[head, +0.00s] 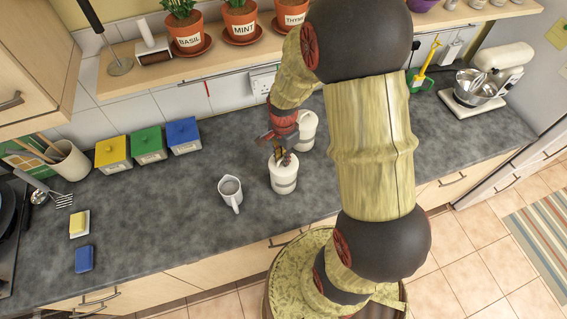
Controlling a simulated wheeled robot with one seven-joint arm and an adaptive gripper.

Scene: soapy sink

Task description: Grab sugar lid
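Two white lidded canisters stand on the dark counter. The nearer canister (284,182) has a grey band, and my gripper (282,158) is right over its lid (275,164), pointing down. The fingers are at the top of the lid, where a knob would be hidden. I cannot tell whether they touch or are closed on it. The lid looks seated on the canister. The other white canister (307,138) stands just behind and to the right, partly hidden by my arm. No label is readable on either, so I cannot tell which is the sugar.
A white jug (231,194) stands left of the near canister. Yellow (112,155), green (148,146) and blue (183,137) lidded boxes stand farther left. A shelf with potted herbs (240,22) overhangs the back.

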